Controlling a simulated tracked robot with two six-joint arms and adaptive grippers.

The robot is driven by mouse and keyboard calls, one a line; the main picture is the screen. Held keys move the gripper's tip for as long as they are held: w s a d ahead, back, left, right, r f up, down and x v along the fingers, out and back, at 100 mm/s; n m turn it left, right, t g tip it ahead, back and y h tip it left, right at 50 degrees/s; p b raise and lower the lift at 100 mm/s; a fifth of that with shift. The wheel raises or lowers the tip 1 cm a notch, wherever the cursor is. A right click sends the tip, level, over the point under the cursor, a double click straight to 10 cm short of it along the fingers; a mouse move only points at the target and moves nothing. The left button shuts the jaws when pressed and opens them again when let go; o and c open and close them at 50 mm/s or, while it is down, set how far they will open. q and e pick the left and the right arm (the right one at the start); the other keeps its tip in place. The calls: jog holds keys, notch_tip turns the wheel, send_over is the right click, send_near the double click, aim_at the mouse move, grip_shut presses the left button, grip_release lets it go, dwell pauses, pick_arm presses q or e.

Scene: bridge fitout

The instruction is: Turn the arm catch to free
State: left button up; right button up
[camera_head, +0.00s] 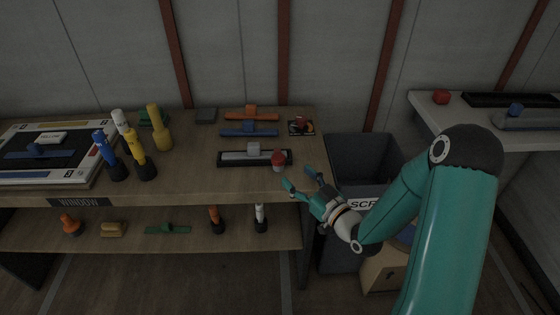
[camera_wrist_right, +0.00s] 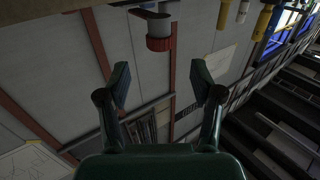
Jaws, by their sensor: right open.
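A small red-capped knob with a pale base (camera_head: 278,160) stands at the right end of a dark tray (camera_head: 232,161) on the wooden bench. I cannot tell for certain that it is the arm catch, nor read its setting. My right gripper (camera_head: 302,183) is open and empty, just off the bench's front right corner, below and right of the knob and apart from it. In the right wrist view a red and white piece (camera_wrist_right: 159,40), probably the same knob, shows beyond and above the open fingers (camera_wrist_right: 160,88). My left gripper is out of view.
Blue (camera_head: 249,129) and orange (camera_head: 252,115) handled bars lie behind the tray. Blue, white and yellow upright tools (camera_head: 161,128) stand to the left. A grey scrap bin (camera_head: 362,155) is right of the bench. A lower shelf (camera_head: 150,238) holds several small items.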

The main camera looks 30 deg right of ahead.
aim_at(282, 163)
jog(key=w+p, duration=0.1)
jog(key=w, duration=0.7)
jog(key=shift+a+r+p, duration=0.1)
jog(key=shift+a+p, duration=0.1)
jog(key=shift+p, duration=0.15)
jog(key=shift+w, duration=0.6)
jog(key=shift+c, duration=0.3)
